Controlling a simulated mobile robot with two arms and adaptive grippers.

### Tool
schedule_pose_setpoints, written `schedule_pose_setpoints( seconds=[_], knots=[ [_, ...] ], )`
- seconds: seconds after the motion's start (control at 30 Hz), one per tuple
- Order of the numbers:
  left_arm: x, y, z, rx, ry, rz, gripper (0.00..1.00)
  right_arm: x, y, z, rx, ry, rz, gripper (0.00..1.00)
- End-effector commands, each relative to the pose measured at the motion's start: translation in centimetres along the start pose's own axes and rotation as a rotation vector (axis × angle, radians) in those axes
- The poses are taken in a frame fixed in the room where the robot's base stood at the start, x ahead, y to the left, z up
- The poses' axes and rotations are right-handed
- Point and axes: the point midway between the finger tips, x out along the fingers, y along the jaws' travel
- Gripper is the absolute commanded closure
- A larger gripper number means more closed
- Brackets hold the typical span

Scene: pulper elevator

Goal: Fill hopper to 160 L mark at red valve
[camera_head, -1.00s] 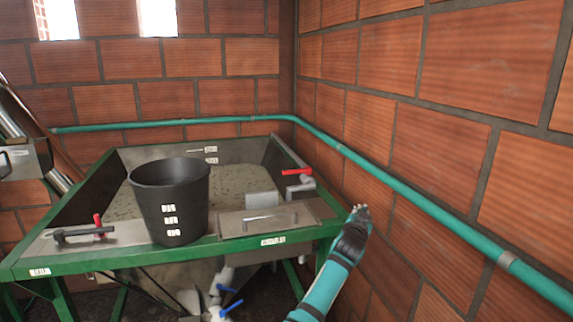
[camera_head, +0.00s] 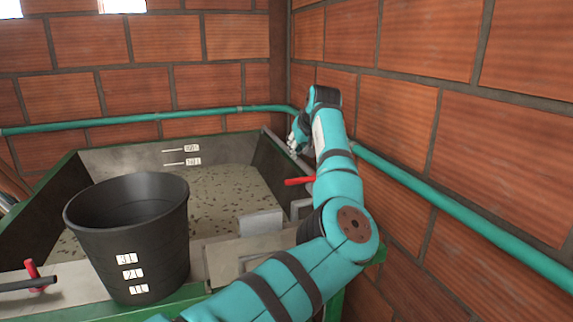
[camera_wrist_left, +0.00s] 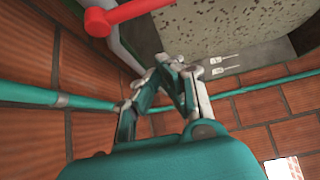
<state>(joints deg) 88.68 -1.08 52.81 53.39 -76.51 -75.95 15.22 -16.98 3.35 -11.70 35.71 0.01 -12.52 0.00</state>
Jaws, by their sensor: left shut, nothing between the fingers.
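The grey-walled hopper (camera_head: 215,151) in a green frame holds a murky, speckled fill. Two white labels (camera_head: 193,154) with lines mark its back wall above the fill; I cannot read them surely. The red valve handle (camera_head: 299,181) sits on a grey pipe at the hopper's right side, partly beside my arm. It also shows large in the left wrist view (camera_wrist_left: 125,13). My left gripper (camera_head: 296,137) is shut and empty, beyond the red handle near the hopper's right edge and apart from it. Its fingers show in the left wrist view (camera_wrist_left: 176,67). My right gripper is out of view.
A black bucket (camera_head: 112,228) with white labels stands on the front ledge. Another red handle (camera_head: 34,272) is left of it. A metal lid (camera_head: 225,260) lies near my forearm. A green pipe (camera_head: 440,215) runs along the brick walls, close to my arm.

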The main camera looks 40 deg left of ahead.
Motion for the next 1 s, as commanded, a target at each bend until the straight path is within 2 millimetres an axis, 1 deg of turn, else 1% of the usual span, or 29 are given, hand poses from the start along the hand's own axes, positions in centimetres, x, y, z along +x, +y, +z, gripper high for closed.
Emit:
schedule_pose_setpoints(
  seconds=[0.07, 0.17, 0.27, 0.4, 0.57, 0.73, 0.87, 1.0],
  knots=[
    [-0.1, 0.0, 0.1, -0.003, -0.017, -0.003, 1.00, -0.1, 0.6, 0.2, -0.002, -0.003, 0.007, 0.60],
    [0.8, -0.1, 0.1, -0.004, -0.021, -0.006, 1.00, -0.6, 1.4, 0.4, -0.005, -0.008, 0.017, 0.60],
    [2.5, -0.2, -0.1, -0.005, -0.019, -0.007, 1.00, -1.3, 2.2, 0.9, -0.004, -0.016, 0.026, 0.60],
    [5.2, -0.2, 0.0, -0.003, -0.020, -0.007, 1.00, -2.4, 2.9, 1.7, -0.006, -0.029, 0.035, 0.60],
    [7.7, -0.2, 0.0, -0.003, -0.017, -0.007, 1.00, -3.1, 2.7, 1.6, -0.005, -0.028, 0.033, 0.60],
    [9.5, -0.3, 0.1, -0.003, -0.016, -0.006, 1.00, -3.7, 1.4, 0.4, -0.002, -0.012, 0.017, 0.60],
    [9.0, 0.0, 0.8, -0.008, -0.013, -0.002, 1.00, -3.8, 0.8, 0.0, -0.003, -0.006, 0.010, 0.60],
    [8.5, 0.0, 1.7, -0.007, -0.015, -0.002, 1.00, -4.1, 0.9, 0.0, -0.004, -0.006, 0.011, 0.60]
  ],
)
